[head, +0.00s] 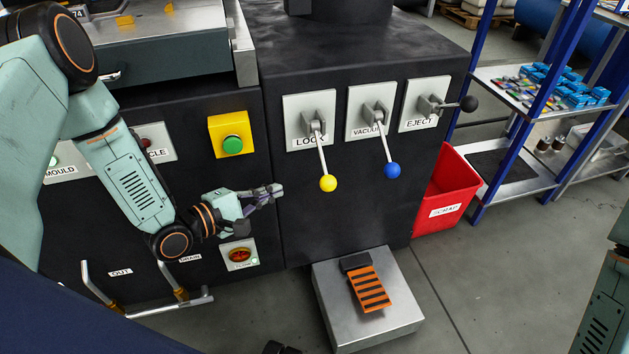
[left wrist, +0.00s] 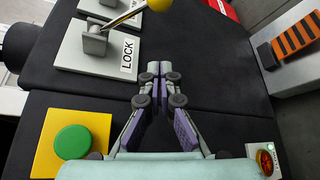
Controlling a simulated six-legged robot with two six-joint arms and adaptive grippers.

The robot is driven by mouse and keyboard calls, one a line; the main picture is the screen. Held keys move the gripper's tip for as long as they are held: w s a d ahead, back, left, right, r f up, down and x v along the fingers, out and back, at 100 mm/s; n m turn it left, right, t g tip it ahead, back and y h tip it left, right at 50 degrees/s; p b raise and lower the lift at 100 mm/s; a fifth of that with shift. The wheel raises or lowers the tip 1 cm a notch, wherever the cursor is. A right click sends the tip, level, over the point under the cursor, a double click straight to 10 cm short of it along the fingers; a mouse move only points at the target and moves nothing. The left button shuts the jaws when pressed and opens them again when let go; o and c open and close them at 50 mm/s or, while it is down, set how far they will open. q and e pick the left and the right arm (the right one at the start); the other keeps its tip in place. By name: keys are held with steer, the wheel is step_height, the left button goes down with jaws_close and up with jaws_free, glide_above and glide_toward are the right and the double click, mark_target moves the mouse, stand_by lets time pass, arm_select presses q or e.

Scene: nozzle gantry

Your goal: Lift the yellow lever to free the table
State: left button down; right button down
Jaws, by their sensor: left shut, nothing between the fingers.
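The lock lever with a yellow ball knob (head: 327,183) hangs down from its plate marked LOCK (head: 310,120) on the dark machine front. In the left wrist view the yellow knob (left wrist: 159,4) is cut by the top edge, with the LOCK plate (left wrist: 85,55) below it. My left gripper (head: 277,190) is shut and empty, to the left of the yellow knob and apart from it. Its fingers meet in the left wrist view (left wrist: 160,70). My right gripper is not seen; part of my right arm shows at the right edge.
A blue-knobbed VACUUM lever (head: 392,171) and a black-knobbed EJECT lever (head: 468,103) are to the right. A green button (head: 233,145) is left of the LOCK plate. A red SCRAP bin (head: 447,190) stands right of the machine.

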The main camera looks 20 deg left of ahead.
mark_target(322, 156)
arm_select(q)
steer(key=shift+w+f, duration=0.1)
steer(key=shift+w, duration=0.05)
steer(key=w+d+b, duration=0.4)
steer(key=w+d, duration=0.2)
steer(key=d, duration=0.1)
steer(key=shift+d+f, duration=0.2)
steer(key=shift+d, duration=0.05)
stand_by(0.5)
steer(key=shift+s+r, duration=0.1)
